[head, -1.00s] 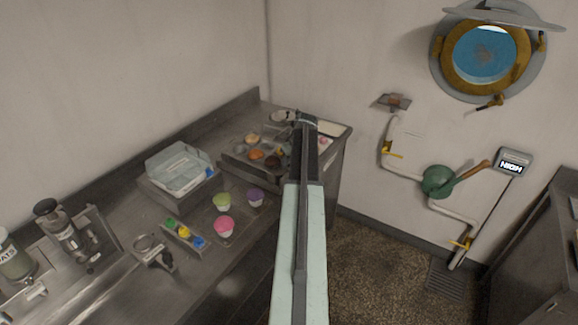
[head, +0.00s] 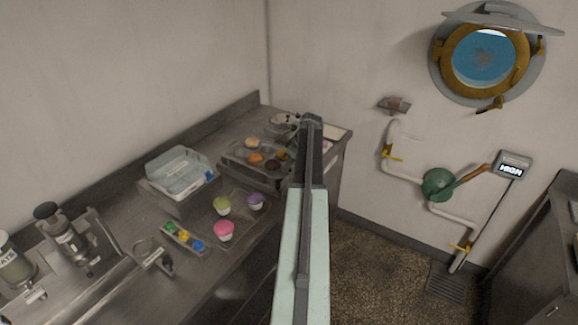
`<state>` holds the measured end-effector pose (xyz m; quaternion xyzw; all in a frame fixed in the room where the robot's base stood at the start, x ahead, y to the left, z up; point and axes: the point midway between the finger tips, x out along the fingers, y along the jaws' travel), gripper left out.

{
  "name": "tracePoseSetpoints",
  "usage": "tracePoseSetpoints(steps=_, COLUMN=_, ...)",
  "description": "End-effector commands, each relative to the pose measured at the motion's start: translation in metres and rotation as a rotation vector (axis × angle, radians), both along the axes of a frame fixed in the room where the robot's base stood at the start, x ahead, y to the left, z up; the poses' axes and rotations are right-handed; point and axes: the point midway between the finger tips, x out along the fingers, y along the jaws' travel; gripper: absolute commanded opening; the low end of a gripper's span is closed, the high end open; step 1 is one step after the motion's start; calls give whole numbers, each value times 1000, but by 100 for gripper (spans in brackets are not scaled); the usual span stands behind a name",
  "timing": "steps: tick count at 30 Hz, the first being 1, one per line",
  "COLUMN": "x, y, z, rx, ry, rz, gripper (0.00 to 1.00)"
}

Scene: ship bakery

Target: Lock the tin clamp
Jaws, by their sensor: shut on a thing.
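A muffin tin (head: 236,163) with several brown and orange baked pieces lies at the far end of the steel counter. A small grey metal part (head: 284,119), which looks like the tin clamp, shows at its back right, just left of my arm's end. My gripper (head: 311,121) is at the far end of my arm, over the right part of the tin. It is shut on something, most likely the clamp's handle. My own arm hides the fingertips and the contact, so I cannot see the clamp's exact position.
Pink (head: 225,230), green (head: 223,205) and purple (head: 256,201) cupcakes stand nearer on the counter. A clear-lidded box (head: 180,172) stands behind them. A green valve (head: 437,184) with a wooden handle is on the right wall. The floor (head: 375,265) right of the counter is clear.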

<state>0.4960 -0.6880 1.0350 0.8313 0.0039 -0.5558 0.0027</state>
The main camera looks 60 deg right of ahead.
Motion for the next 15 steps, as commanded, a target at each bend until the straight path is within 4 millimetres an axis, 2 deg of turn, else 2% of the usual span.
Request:
tracePoseSetpoints(steps=1, x=1, y=0, z=0, rx=0, ry=-1, rz=1, gripper=0)
tracePoseSetpoints(steps=4, x=0, y=0, z=0, rx=0, ry=-1, rz=1, gripper=28)
tracePoseSetpoints(steps=15, x=-1, y=0, z=3, rx=-1, ry=-1, rz=-1, gripper=28)
